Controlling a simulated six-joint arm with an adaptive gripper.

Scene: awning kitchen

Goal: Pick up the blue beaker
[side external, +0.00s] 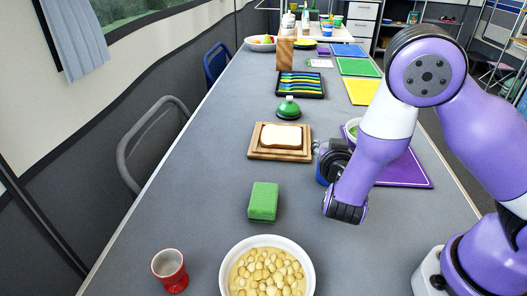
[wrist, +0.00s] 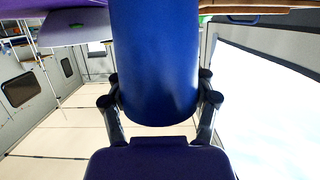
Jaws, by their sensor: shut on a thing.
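The blue beaker (wrist: 155,55) fills the middle of the wrist view, between the two fingers of my gripper (wrist: 158,101). The fingers press on its sides, one left and one right. In the side view only a small blue part of the beaker (side external: 321,178) shows, beside my gripper (side external: 326,160); my wrist and arm hide the rest. My gripper is shut on the beaker, low over the table. I cannot tell whether the beaker's base touches the table.
Left of my gripper is a wooden board (side external: 256,151) with bread (side external: 281,136). Nearer are a green sponge (side external: 263,202), a bowl of potatoes (side external: 234,248) and a red cup (side external: 170,269). A purple mat (side external: 414,174) and a bowl (side external: 350,124) lie behind my arm.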

